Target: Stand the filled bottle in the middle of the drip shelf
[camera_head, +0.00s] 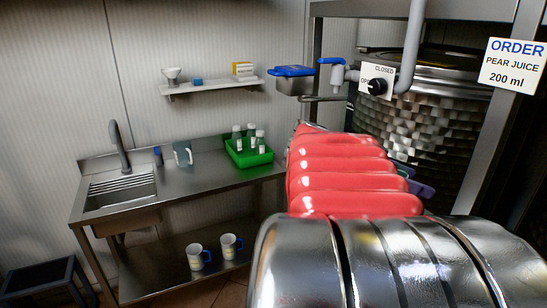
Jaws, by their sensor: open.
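No bottle shows under the tap (337,75) of the steel tank (440,118). A thin metal edge (322,98) below the tap may be part of the drip shelf; I cannot tell. Several small bottles with pale caps (250,133) stand in a green crate (262,157) on the steel counter; I cannot tell whether any is filled. My red and metal arm covers the middle and lower right and hides what lies behind it. My gripper cannot be made out beyond the arm. Small purple and teal parts (421,188) show beside the arm; I cannot tell what they are.
A sink (122,190), a blue-grey jug (183,153) and the crate share the counter (205,180). Two mugs (195,257) stand below. A wall shelf (208,87) holds small items. A blue-lidded container (292,78) is left of the tap. A sign (513,63) reads pear juice, 200 ml.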

